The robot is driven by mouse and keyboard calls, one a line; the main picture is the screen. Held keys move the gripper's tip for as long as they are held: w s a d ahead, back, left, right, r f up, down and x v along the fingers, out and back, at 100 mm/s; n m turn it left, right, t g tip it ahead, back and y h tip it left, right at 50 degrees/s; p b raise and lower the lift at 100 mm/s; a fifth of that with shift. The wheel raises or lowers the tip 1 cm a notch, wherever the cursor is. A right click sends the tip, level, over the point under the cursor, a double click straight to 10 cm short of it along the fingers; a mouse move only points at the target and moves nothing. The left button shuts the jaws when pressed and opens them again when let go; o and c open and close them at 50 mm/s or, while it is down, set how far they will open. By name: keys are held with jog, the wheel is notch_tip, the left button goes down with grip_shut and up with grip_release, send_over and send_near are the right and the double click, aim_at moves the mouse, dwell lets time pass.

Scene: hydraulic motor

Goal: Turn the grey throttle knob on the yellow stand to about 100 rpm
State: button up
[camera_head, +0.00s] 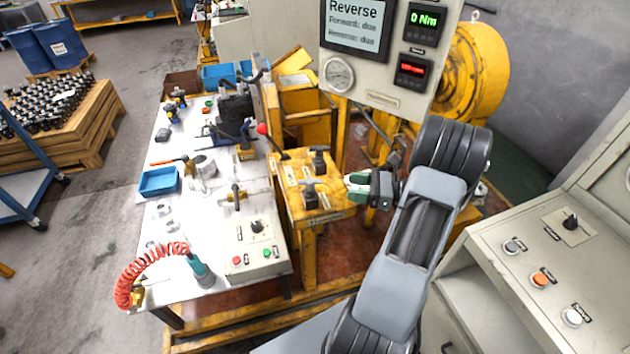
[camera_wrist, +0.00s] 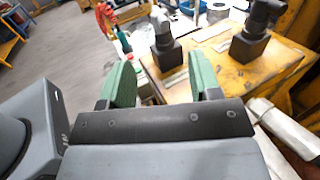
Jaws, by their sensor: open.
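The yellow stand (camera_head: 338,212) stands right of the white workbench. I cannot read which is labelled throttle. In the wrist view the front knob (camera_wrist: 164,42) shows beyond the gap between my fingers, and the back knob (camera_wrist: 251,42) is to the right. My gripper (camera_head: 352,186) has green fingers, is open and empty, and is just right of the stand, apart from both knobs. In the wrist view my gripper (camera_wrist: 160,62) points toward the stand's top.
A red-balled lever (camera_head: 263,130) rises left of the stand. Above hangs a panel (camera_head: 383,98) showing "Reverse", 0 Nm and an unreadable red display. The workbench (camera_head: 215,225) holds tools and a switch box (camera_head: 258,262). A grey console (camera_head: 545,250) stands right.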

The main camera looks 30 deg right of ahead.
aim_at(320, 183)
jog(key=p+x, duration=0.2)
jog(key=x, duration=1.1)
jog(key=shift+p, duration=0.35)
jog(key=c, duration=1)
jog(key=shift+m+t+h, duration=0.3)
jog(key=shift+t+h, duration=0.1)
jog(key=shift+t, duration=0.1)
jog(key=o, duration=1)
jog(key=shift+s+d, duration=0.25)
jog(key=shift+d, duration=0.2)
jog(key=b+v, duration=0.3)
jog(key=v, duration=0.9)
jog(key=shift+s+d, duration=0.25)
jog(key=shift+d, duration=0.05)
